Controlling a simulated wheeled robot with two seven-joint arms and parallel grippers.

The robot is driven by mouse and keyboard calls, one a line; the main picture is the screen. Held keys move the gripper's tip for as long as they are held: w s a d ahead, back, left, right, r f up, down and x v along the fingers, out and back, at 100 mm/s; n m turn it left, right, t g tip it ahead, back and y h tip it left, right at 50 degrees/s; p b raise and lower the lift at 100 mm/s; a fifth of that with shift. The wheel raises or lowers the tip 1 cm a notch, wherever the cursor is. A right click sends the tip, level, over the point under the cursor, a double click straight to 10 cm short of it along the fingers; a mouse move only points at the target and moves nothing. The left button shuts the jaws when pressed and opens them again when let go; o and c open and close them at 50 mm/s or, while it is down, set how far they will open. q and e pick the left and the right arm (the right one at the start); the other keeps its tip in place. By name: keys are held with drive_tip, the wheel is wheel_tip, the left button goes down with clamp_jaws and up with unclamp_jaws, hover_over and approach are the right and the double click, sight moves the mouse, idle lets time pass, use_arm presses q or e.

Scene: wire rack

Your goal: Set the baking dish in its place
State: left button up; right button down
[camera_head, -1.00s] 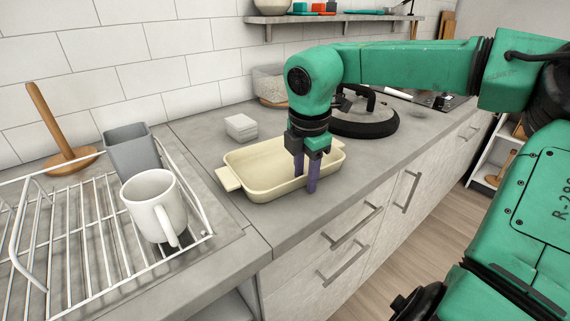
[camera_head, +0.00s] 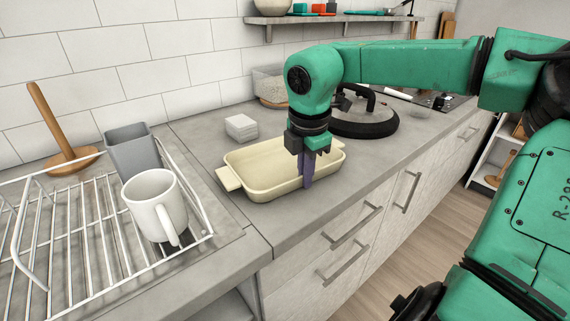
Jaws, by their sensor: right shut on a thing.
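The cream baking dish (camera_head: 262,163) sits upright on the grey countertop, right of the wire rack (camera_head: 75,250). My right gripper (camera_head: 306,178) points down at the dish's front right side, its purple fingers shut on the dish's near wall. One finger is mostly hidden behind that wall. The dish looks empty, with a handle at its left end and another at its right end. My left gripper is not in view.
The rack holds a white mug (camera_head: 155,205) and a grey cup (camera_head: 131,149). A wooden paper towel stand (camera_head: 58,145) is behind it. A small white stack (camera_head: 241,127) lies behind the dish. A dark round lid (camera_head: 362,122) is at the back right.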

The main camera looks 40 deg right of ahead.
idle(0.9)
drive_tip(key=shift+d+r, duration=0.15)
drive_tip(key=shift+r, duration=0.5)
wheel_tip(320, 180, up, 19)
drive_tip(key=p, duration=0.3)
drive_tip(key=shift+f, duration=0.15)
